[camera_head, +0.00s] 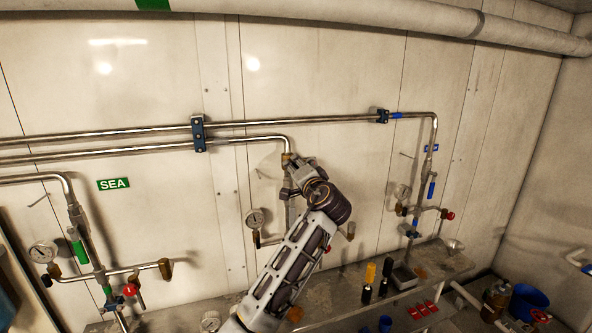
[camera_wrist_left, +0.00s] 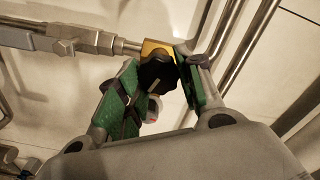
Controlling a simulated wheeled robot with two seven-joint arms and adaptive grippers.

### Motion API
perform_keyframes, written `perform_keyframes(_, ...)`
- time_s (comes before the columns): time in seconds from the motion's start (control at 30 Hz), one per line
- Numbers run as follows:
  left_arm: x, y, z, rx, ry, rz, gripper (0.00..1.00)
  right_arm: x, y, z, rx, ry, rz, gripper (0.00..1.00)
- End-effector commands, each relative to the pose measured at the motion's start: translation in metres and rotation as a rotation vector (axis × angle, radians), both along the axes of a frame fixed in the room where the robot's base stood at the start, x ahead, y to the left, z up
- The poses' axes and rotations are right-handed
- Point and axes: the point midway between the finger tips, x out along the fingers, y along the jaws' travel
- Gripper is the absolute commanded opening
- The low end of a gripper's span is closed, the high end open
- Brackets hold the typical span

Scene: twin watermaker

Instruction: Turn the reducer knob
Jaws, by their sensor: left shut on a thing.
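The reducer knob (camera_wrist_left: 154,76) is black with a pale line on its face, set against a yellow brass fitting (camera_wrist_left: 152,47) at the end of a steel pipe in the left wrist view. My left gripper (camera_wrist_left: 160,80) has one green-padded finger on each side of the knob and is shut on it. In the head view my left gripper (camera_head: 295,180) is at the middle pipe assembly on the wall, and the knob is hidden behind it. My right gripper is not in view.
A pressure gauge (camera_head: 255,218) is just left of my left arm. Steel pipes (camera_head: 160,131) cross the wall. Further valves stand left and right, with a red knob (camera_head: 449,216) at right. The counter below holds black and yellow handles (camera_head: 387,270).

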Motion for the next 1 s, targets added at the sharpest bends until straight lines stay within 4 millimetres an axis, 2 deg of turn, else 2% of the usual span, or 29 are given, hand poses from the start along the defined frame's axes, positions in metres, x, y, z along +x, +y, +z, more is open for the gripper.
perform_keyframes(0.13, 0.0, -0.001, 0.0, -0.001, 0.0, -0.002, 0.12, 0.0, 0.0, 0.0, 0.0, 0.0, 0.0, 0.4)
perform_keyframes(0.17, 0.0, -0.001, 0.0, -0.001, 0.0, -0.002, 0.4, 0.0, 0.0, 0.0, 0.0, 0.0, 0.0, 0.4)
perform_keyframes(0.3, 0.0, -0.001, 0.0, -0.001, 0.0, -0.002, 0.57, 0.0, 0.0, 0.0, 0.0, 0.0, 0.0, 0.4)
perform_keyframes(0.73, -0.002, -0.001, 0.0, -0.002, 0.0, -0.001, 0.57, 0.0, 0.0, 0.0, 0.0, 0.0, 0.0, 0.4)
perform_keyframes(1.0, -0.02, -0.007, -0.001, -0.002, 0.0, -0.003, 0.57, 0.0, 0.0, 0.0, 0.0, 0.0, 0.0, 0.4)
